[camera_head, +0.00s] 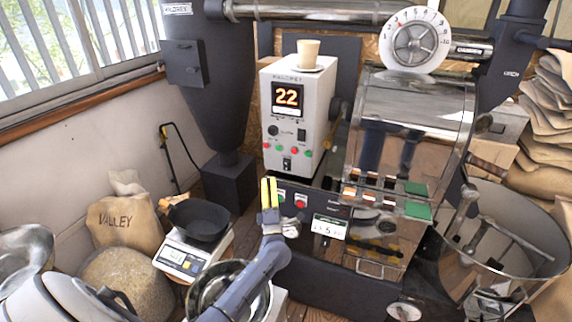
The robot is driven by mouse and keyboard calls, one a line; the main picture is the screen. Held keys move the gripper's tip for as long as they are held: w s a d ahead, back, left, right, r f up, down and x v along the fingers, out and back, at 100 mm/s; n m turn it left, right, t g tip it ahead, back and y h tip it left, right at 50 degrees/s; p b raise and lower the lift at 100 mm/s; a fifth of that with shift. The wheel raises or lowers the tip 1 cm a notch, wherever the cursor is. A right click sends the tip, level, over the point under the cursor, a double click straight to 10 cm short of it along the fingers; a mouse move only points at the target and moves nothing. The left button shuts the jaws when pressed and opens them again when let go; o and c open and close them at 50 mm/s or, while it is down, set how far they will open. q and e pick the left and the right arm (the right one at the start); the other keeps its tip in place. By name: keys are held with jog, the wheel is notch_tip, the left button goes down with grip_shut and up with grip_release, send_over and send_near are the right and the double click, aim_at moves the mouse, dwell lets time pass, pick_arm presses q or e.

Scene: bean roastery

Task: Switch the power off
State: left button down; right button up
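A white control box (298,112) stands in the middle, with a lit display (287,96) reading 22. Its front carries a black knob (272,130), a dark rocker switch (301,135), a row of red and green buttons, and a small black switch (287,163) at the bottom. I cannot tell which one is the power switch or its position. My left gripper (269,190), with yellow fingertips, points up below the box, in front of the dark lower panel. Its fingers look closed together, with nothing seen between them. My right gripper is out of view.
A beige cup (308,52) stands on the box. The shiny roaster (405,135) and a round metal cooling bin (510,245) are on the right. A scale (185,258) with a black pan (200,218) and a VALLEY sack (125,225) are on the left.

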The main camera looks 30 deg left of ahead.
pick_arm(q)
jog(key=w+a+r, duration=0.1)
jog(key=w, duration=0.7)
jog(key=shift+w+a, duration=0.2)
jog(key=shift+w, duration=0.05)
jog(key=shift+w+a+r, duration=0.1)
jog(key=shift+w+r, duration=0.05)
jog(key=shift+w, duration=0.6)
dwell(2.3)
jog(key=shift+s, duration=0.15)
jog(key=shift+s, duration=0.6)
dwell(0.3)
jog(key=shift+s+d+f, duration=0.15)
jog(key=shift+s, duration=0.65)
jog(key=shift+s+d+f, duration=0.1)
jog(key=shift+s+d, duration=0.1)
jog(key=shift+s, duration=0.65)
jog(key=shift+s+d+f, duration=0.15)
jog(key=shift+s, duration=0.65)
jog(key=shift+d, duration=0.1)
